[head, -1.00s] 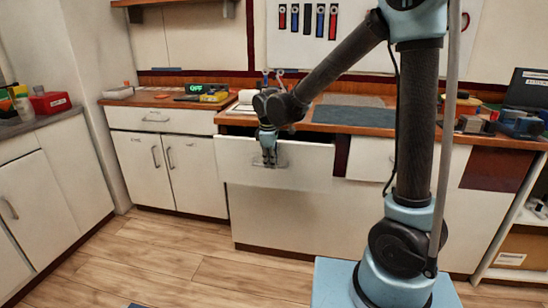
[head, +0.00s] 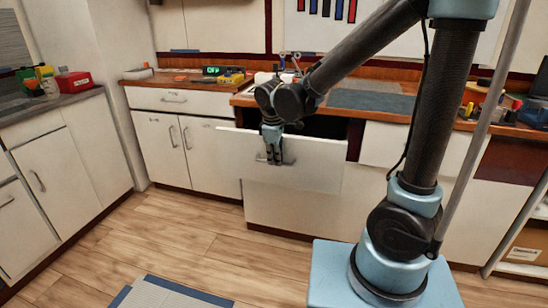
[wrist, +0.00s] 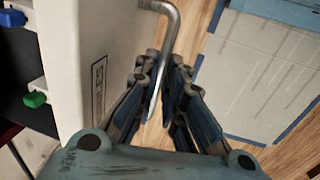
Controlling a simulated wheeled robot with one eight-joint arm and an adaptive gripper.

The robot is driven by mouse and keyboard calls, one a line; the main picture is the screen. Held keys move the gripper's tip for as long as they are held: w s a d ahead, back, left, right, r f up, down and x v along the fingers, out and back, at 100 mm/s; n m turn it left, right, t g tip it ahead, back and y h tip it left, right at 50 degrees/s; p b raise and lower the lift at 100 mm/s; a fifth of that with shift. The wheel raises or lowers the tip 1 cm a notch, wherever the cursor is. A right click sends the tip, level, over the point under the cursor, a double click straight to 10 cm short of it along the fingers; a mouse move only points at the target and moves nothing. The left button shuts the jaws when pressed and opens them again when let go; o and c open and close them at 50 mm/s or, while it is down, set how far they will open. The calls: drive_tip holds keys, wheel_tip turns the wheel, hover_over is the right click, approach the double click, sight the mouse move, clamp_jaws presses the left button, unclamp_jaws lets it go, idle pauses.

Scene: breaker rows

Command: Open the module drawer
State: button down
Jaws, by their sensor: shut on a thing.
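The module drawer's white front (head: 315,175) stands pulled out from the cabinet under the wooden counter in the head view, with a dark gap behind its top edge. In the wrist view the drawer front (wrist: 75,40) is at the left, with a label on its face. Its metal bar handle (wrist: 168,25) comes down between my fingers. My gripper (head: 273,160) is shut on the handle, and it also shows in the wrist view (wrist: 162,75). My fingers hide part of the handle in the head view.
In the wrist view, a green piece (wrist: 35,99) and a blue piece lie in the dark space behind the front. A pale floor mat with blue edging (head: 165,297) lies on the wooden floor. White cabinets (head: 60,160) stand at the left. Floor before the drawer looks clear.

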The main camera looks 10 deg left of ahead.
drive_tip(key=c, duration=1.7)
unclamp_jaws()
drive_tip(key=shift+r, duration=0.15)
drive_tip(key=r, duration=0.3)
drive_tip(key=s+r, duration=0.1)
drive_tip(key=r, duration=0.3)
drive_tip(key=s+r, duration=0.1)
drive_tip(key=r, duration=0.3)
drive_tip(key=shift+a+r, duration=0.1)
drive_tip(key=shift+r, duration=0.15)
drive_tip(key=shift+s, duration=0.1)
